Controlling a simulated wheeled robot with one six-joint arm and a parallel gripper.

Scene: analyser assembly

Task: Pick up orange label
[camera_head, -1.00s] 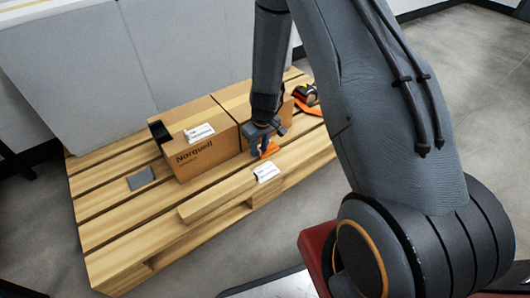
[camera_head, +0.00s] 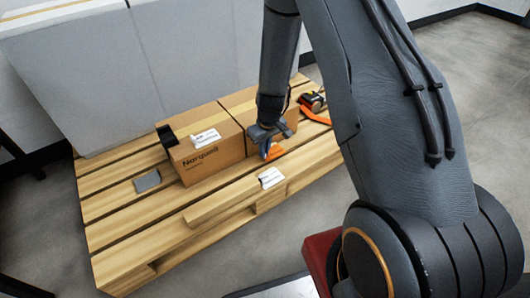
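A small orange piece, which looks like the orange label (camera_head: 274,150), shows at the fingertips of my gripper (camera_head: 268,152), in front of the right cardboard box. My gripper points down over the wooden pallet (camera_head: 130,240) and partly covers the orange piece. I cannot tell whether the fingers are closed on it or only beside it. A second orange thing (camera_head: 317,117), a strip, lies farther back to the right, beside a dark and red tool-like object (camera_head: 312,101).
A cardboard box marked Norquell (camera_head: 205,165) and another box (camera_head: 238,104) stand close behind my gripper. White labels lie on the left box (camera_head: 205,138) and the pallet's front board (camera_head: 271,178). A grey card (camera_head: 147,181) lies left. Grey panels (camera_head: 110,80) stand behind.

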